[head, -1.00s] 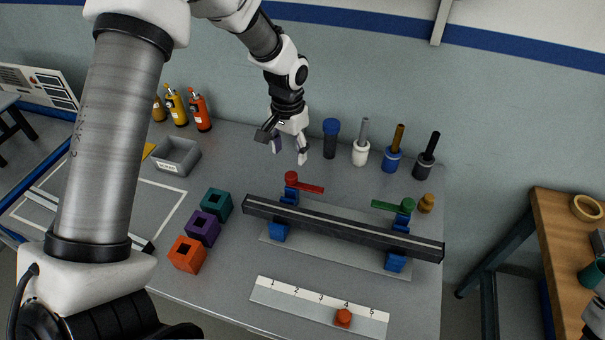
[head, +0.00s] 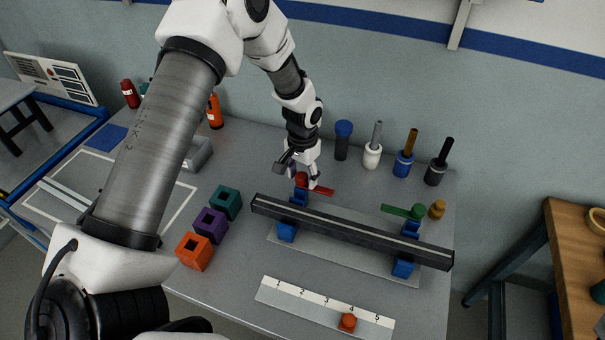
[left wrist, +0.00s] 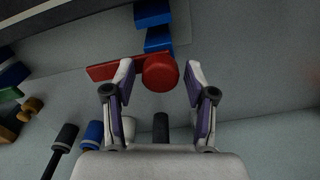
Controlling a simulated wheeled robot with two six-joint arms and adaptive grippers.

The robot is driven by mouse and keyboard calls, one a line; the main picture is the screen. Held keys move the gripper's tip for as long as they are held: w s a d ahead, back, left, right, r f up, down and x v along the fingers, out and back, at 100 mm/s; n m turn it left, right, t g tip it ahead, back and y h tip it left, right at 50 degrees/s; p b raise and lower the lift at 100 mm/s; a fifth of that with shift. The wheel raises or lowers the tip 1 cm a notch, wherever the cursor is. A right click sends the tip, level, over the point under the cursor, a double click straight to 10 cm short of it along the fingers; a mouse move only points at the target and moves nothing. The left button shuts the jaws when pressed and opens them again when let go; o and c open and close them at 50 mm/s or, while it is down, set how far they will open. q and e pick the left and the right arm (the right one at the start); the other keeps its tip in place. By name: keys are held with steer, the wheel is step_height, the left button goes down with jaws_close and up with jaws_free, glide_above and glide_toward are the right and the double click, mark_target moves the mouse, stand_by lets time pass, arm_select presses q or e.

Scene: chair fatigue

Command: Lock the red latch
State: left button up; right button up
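The red latch (head: 318,190) has a round red knob and a flat arm pointing right, on a blue clamp (head: 297,198) at the left end of a dark bar (head: 350,231). My left gripper (head: 307,182) is just above and behind the knob. In the left wrist view the open fingers (left wrist: 160,85) are on either side of the red knob (left wrist: 161,72), with gaps showing; the latch's red arm (left wrist: 103,70) passes by one fingertip, and I cannot tell if they touch. My right gripper is not in view.
A green latch (head: 404,211) sits at the bar's right end, beside a small brass piece (head: 437,209). Several handled tools stand behind, including a blue-topped one (head: 343,140). Colored blocks (head: 211,224) lie left; a numbered strip (head: 325,305) lies in front.

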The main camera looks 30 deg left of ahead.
arm_select(q)
jaws_close()
steer(key=shift+s, duration=0.1)
steer(key=shift+m, duration=0.3)
steer(key=m, duration=0.8)
steer(key=shift+d, duration=0.1)
steer(key=m, duration=0.4)
steer(key=shift+s+m, duration=0.15)
steer(key=shift+m, duration=0.15)
steer(key=m, duration=0.4)
steer(key=shift+s+d+m, duration=0.1)
steer(key=shift+m, duration=0.3)
